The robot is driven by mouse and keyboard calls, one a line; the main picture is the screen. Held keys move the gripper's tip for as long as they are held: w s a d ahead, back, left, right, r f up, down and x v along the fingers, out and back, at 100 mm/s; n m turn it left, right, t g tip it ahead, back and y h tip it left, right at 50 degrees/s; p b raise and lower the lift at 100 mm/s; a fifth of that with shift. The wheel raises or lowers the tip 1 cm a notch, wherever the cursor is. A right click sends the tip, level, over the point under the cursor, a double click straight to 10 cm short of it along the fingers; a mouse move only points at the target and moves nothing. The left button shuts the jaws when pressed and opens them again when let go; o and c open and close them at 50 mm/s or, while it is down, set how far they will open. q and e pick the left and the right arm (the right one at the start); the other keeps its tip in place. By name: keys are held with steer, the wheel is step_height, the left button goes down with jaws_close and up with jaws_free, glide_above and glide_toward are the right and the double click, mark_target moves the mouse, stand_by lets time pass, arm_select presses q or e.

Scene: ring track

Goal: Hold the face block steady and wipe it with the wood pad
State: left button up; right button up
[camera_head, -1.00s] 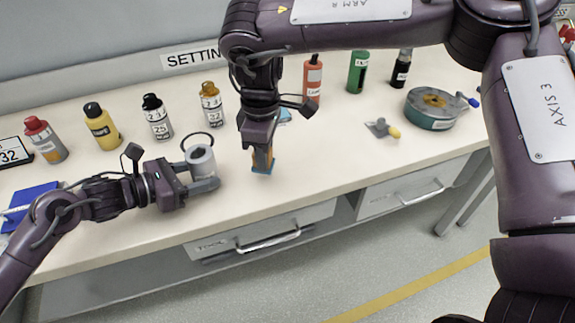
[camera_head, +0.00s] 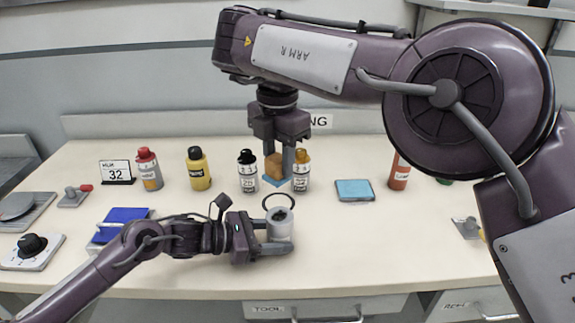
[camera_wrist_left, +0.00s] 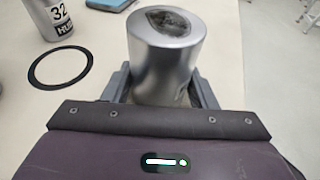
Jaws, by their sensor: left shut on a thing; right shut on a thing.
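The face block (camera_head: 280,226) is a grey metal cylinder standing upright at the bench's front. My left gripper (camera_head: 278,244) is shut around its lower side. In the left wrist view, the face block (camera_wrist_left: 165,62) has a dark smudge on its top, and the left gripper's fingers (camera_wrist_left: 163,92) are on both sides. The wood pad (camera_head: 274,166) is a brown block with a blue underside. My right gripper (camera_head: 287,163) is shut on it and points down. The pad appears above and behind the face block, apart from it, and is not in the wrist view.
A black ring (camera_head: 267,199) lies flat behind the face block. Clear bench lies right of the block.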

steer(key=shift+d+f, duration=0.1)
steer(key=shift+f, duration=3.9)
steer(key=shift+s+r, duration=0.15)
steer(key=shift+s, duration=0.15)
steer(key=shift+c, duration=0.3)
steer(key=shift+s+f, duration=0.2)
steer(key=shift+s, duration=2.35)
steer(key=shift+w, duration=2.65)
steer(key=shift+w+r, duration=0.15)
steer(key=shift+w, duration=0.1)
steer(key=shift+r, duration=4)
